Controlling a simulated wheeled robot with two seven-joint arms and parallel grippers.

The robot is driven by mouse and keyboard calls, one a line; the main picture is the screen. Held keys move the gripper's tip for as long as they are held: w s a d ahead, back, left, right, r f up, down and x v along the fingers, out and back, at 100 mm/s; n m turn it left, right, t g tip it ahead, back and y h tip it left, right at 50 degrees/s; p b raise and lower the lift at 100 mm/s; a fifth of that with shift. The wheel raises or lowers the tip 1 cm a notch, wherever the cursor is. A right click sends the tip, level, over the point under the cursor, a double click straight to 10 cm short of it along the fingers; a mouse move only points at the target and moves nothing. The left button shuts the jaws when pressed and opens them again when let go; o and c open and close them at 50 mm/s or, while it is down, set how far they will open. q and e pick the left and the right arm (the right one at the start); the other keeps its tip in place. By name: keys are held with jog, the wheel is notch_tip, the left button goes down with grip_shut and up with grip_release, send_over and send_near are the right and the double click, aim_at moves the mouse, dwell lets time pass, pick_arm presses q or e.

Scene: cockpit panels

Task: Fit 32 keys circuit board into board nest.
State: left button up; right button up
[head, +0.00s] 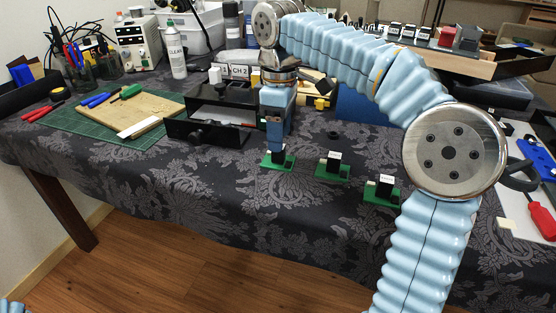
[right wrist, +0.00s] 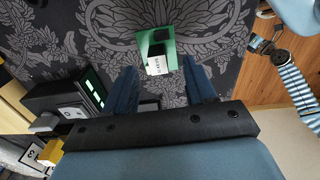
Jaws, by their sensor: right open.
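Three small green circuit boards, each with a black block and a white label, stand in a row on the dark cloth: the left board (head: 266,163), the middle board (head: 344,174) and the right board (head: 371,193). The label print is too small to read surely. My right gripper (head: 277,152) is open and points down over the left board. In the right wrist view its two blue fingers (right wrist: 160,80) are apart, with a green board (right wrist: 167,38) beyond and between the tips. I cannot make out for certain which thing is the board nest. My left gripper is not seen.
A green cutting mat (head: 85,125) with a wooden board (head: 140,110) lies further left. A red-handled screwdriver (head: 541,221) lies at the right. Cloth in front is clear.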

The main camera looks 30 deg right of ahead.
aim_at(279, 155)
jog(key=f, duration=0.4)
jog(key=shift+w+f+b, duration=0.2)
jog(key=shift+f+b, duration=0.15)
jog(key=shift+b, duration=0.05)
jog(key=shift+c, duration=0.4)
grip_shut()
